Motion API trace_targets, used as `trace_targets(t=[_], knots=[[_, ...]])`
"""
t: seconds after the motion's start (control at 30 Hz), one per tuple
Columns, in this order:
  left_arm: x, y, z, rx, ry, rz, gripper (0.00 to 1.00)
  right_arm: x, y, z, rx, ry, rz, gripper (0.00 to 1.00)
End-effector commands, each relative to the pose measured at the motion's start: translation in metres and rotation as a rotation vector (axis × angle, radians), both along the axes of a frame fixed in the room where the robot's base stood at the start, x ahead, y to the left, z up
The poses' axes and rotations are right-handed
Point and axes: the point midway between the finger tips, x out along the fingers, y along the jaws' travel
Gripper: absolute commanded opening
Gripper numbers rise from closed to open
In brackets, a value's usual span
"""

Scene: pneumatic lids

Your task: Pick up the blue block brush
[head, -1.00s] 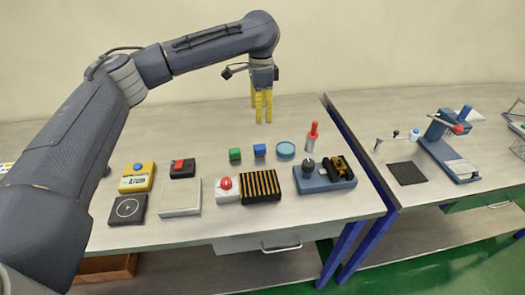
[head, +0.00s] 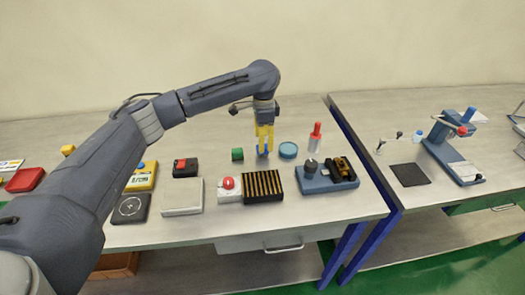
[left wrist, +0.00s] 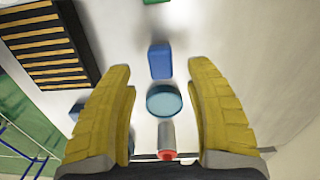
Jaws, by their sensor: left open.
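The blue block (head: 260,149) stands on the table between the green block and the round blue dish, partly hidden by my left gripper in the head view. In the left wrist view the blue block (left wrist: 160,62) is upright in the picture, near the line between the fingertips and slightly beyond them. My left gripper (head: 264,150), with yellow fingers, points down at the block. It is open, with a wide gap between its fingers (left wrist: 161,72) and nothing held. My right gripper is out of view.
The round blue dish (head: 288,150) and red-topped bottle (head: 316,135) stand to the right. The green block (head: 237,154) is close on the left. A black-and-yellow striped block (head: 263,186) and red button box (head: 228,188) are in front. The table behind is clear.

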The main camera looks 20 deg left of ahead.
Motion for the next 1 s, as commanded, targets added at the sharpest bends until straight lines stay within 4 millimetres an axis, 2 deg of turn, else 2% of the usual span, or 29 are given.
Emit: trace_targets(t=[0.4, 0.8, 1.0], knots=[[0.0, 0.003, -0.045, 0.0, 0.003, 0.001, 0.54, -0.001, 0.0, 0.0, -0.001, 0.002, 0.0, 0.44], [0.0, 0.003, -0.049, 0.0, 0.001, 0.0, 0.54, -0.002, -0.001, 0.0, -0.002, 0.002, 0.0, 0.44], [0.0, 0.003, -0.049, 0.0, 0.001, 0.0, 0.31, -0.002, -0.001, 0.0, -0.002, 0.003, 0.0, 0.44]])
